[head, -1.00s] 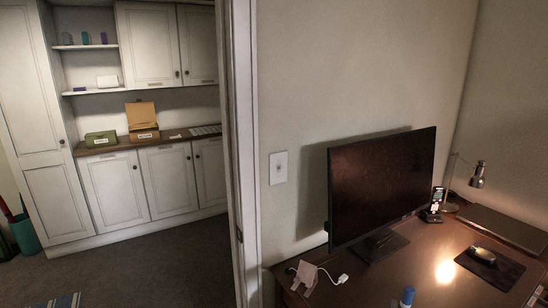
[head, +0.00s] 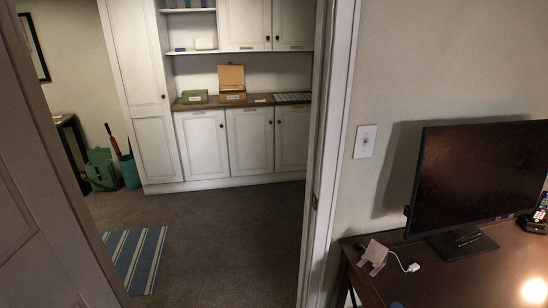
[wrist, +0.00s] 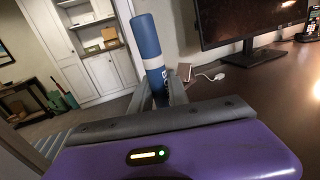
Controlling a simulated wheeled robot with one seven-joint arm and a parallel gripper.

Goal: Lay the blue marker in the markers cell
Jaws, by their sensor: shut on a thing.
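The blue marker (wrist: 146,38), with a white band near its lower part, stands upright in my gripper (wrist: 160,95) in the wrist view. The gripper is shut on its lower end. Only a small blue tip of the marker (head: 396,304) shows at the bottom edge of the head view. A pale, divided-looking tray (head: 293,97) lies on the counter in the far room. It is too small to tell whether it holds the markers cell.
A doorway with a white frame (head: 327,150) opens to the far room. A labelled green box (head: 195,97) and an open tan box (head: 232,90) stand on the counter (head: 265,100). A striped rug (head: 137,257) lies on clear carpet. The desk (head: 450,275) holds a monitor (head: 485,180).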

